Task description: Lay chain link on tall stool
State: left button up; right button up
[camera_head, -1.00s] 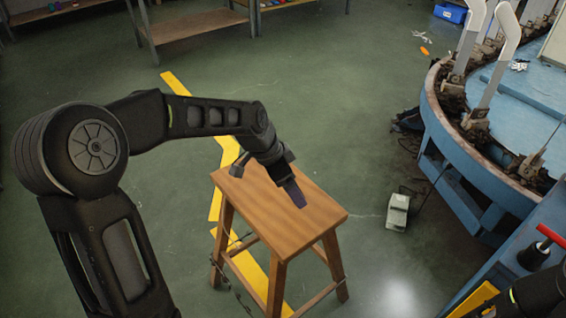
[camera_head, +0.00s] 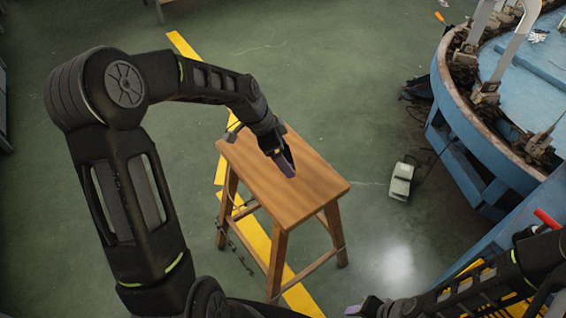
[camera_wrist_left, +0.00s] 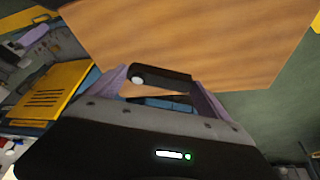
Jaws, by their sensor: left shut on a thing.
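The tall stool (camera_head: 312,192) is wooden with a rectangular seat and stands upright in the middle of the head view. My left gripper (camera_head: 284,163) is over the seat, fingers pointing down; I cannot tell whether it touches the wood. In the left wrist view, its purple fingers are shut on a dark bar-shaped piece with a pale round spot, seemingly the chain link (camera_wrist_left: 163,78), with the wooden seat (camera_wrist_left: 200,35) beyond. The link is not clear in the head view. My right gripper (camera_head: 362,308) is at the bottom edge, away from the stool; its opening is unclear.
A round blue machine (camera_head: 480,165) stands at the right. A pale pedal (camera_head: 401,181) lies on the green floor between it and the stool. Yellow floor tape (camera_head: 255,235) runs beneath the stool. A thin dark cord (camera_head: 233,246) shows beside its left leg.

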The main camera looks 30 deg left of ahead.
pick_arm(q)
jog(key=shift+f, duration=0.3)
jog(key=shift+f, duration=1.85)
jog(key=shift+f, duration=0.1)
jog(key=o, duration=1.3)
jog(key=shift+o, duration=0.2)
jog(key=shift+r, duration=0.2)
jog(key=v, duration=1.1)
jog(key=shift+s+a+r, duration=0.15)
jog(key=shift+s+r, duration=0.05)
jog(key=shift+r, duration=0.15)
